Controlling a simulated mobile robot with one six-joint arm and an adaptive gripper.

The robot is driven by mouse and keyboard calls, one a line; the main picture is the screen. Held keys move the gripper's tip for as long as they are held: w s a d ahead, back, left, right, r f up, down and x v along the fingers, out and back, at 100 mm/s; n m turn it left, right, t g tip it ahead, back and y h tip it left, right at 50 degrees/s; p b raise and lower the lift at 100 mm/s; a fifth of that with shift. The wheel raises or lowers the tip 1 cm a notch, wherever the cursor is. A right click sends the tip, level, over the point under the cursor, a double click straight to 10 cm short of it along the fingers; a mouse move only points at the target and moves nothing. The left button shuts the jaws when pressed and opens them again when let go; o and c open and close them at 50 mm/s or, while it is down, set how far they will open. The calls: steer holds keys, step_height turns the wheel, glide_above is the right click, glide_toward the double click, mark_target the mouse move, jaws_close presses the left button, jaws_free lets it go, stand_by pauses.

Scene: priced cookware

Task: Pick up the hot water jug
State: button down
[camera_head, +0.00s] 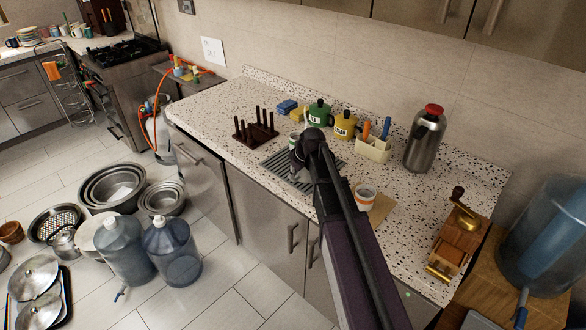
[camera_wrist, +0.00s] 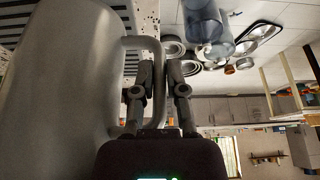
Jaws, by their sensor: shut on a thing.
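In the wrist view a large plain grey jug (camera_wrist: 65,90) with a loop handle (camera_wrist: 157,62) fills the left side. My gripper (camera_wrist: 160,68) has one finger inside the loop and one outside, shut on the handle. In the head view my gripper (camera_head: 299,160) is over the slatted drying rack (camera_head: 279,166). My own arm hides most of that spot, so I cannot tell whether the jug touches the rack. A steel flask with a red lid (camera_head: 424,142) stands apart at the back right of the counter.
Behind the rack stand a green canister (camera_head: 319,113), a yellow canister (camera_head: 344,126) and a utensil holder (camera_head: 372,150). A dark pegged rack (camera_head: 256,134) is to the left. A white cup (camera_head: 365,197) and a coffee grinder (camera_head: 455,240) are to the right. The left counter end is clear.

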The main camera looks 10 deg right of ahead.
steer(key=s+a+r, duration=0.1)
steer(key=s, duration=0.9)
steer(key=shift+p, duration=0.45)
steer(key=shift+a, duration=0.15)
stand_by(0.9)
